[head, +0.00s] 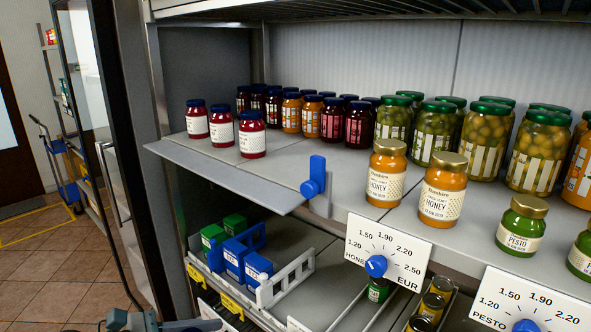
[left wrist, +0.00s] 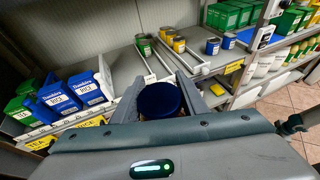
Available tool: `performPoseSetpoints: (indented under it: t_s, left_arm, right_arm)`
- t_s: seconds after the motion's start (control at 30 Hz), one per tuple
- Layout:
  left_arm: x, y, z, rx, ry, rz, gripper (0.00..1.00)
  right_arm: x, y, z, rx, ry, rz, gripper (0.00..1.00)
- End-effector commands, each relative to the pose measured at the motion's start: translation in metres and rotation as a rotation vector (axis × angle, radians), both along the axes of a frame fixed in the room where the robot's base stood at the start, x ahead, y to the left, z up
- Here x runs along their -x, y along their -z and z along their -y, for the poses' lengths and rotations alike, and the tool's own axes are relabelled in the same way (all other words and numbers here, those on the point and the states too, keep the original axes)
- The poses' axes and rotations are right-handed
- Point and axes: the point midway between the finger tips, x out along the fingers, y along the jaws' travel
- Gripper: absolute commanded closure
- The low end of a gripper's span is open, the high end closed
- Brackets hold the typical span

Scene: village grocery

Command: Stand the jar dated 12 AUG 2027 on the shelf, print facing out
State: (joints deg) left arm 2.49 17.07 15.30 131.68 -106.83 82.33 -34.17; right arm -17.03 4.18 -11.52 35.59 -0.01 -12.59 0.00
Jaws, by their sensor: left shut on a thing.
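My left gripper (left wrist: 158,90) is shut on a jar with a dark blue lid (left wrist: 160,100), seen from above in the left wrist view. The lid hides the jar's body and its print, so no date can be read on it. In the head view, the upper shelf (head: 285,168) carries three red jars with dark blue lids and white labels (head: 222,127) at its left front. Their dates are too small to read. The held jar does not show in the head view, and my right gripper is in neither view.
Behind the red jars are rows of other jars (head: 358,124). A blue knob (head: 313,180) stands at the shelf's front edge. Honey jars (head: 386,175) are right of it. The shelf front between the red jars and the knob is bare. Blue boxes (left wrist: 58,93) stand on the lower shelf.

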Motion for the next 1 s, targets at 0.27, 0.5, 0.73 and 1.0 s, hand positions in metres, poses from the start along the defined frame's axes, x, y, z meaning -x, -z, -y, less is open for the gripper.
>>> performPoseSetpoints:
  t_s: [0.27, 0.5, 0.73, 1.0]
  left_arm:
    - [-0.003, -0.033, 0.000, -0.008, 0.000, 0.009, 0.98]
    - [-0.008, -0.043, 0.001, -0.023, 0.003, 0.028, 0.98]
    - [-0.008, -0.043, 0.004, -0.017, 0.005, 0.027, 0.98]
    - [-0.009, -0.052, 0.006, -0.009, 0.004, 0.019, 0.98]
  right_arm:
    - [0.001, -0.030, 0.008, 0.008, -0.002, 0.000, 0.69]
    - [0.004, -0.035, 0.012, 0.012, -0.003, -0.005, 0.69]
    - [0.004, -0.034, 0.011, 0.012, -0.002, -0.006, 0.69]
    - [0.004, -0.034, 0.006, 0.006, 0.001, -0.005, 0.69]
